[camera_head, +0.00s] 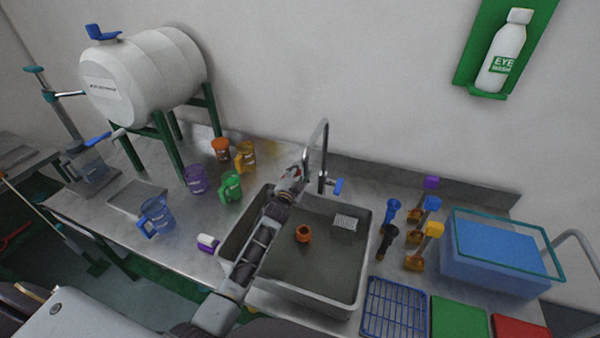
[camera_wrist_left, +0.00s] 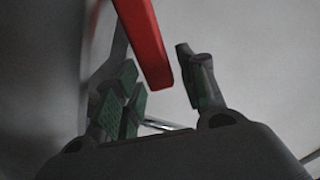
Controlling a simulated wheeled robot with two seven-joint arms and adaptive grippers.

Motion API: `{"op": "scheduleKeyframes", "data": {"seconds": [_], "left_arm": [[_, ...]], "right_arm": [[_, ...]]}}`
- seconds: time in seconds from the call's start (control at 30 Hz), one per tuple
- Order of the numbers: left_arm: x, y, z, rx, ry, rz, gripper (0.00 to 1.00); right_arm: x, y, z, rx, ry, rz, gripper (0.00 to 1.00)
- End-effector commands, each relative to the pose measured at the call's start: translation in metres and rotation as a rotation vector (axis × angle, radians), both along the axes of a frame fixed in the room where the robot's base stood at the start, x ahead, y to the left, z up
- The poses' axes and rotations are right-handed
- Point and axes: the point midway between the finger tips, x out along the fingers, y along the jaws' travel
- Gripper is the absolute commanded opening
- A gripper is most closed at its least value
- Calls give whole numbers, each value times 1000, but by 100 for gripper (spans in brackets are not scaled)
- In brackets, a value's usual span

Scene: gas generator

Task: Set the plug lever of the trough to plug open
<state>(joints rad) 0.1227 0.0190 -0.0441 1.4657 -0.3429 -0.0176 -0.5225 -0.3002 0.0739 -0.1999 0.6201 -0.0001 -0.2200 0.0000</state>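The trough (camera_head: 333,298) is a grey metal sink set in the counter, seen in the head view. My left arm reaches across its left part, and my left gripper (camera_head: 291,180) is at the back rim near the tap. A red bar, apparently the plug lever (camera_wrist_left: 146,45), comes down from the top in the left wrist view. Its lower end lies between the fingers of my left gripper (camera_wrist_left: 163,92), which are open, with a visible gap on the right side. Only a trace of red shows at the gripper in the head view. My right gripper is not in view.
A curved tap (camera_head: 323,150) with a blue handle stands right beside my left gripper. An orange cup (camera_head: 303,234) lies in the trough.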

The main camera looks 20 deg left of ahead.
Motion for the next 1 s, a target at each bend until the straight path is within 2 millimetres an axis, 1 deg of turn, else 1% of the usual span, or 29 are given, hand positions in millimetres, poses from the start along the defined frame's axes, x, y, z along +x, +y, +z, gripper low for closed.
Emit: {"op": "scheduleKeyframes", "data": {"seconds": [0.17, 0.3, 0.53, 0.77, 1.0], "left_arm": [[0, 1, 0, -1, 1, 1, 43], [0, 1, 0, -1, 0, 1, 43], [-6, 1, -1, -1, 1, 2, 43], [-21, 2, -1, -1, 1, 2, 43], [-41, 2, -1, -1, 1, 1, 43]], "right_arm": [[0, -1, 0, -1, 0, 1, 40], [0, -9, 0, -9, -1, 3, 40], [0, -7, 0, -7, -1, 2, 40], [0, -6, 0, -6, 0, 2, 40], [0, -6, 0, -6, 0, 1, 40]]}}
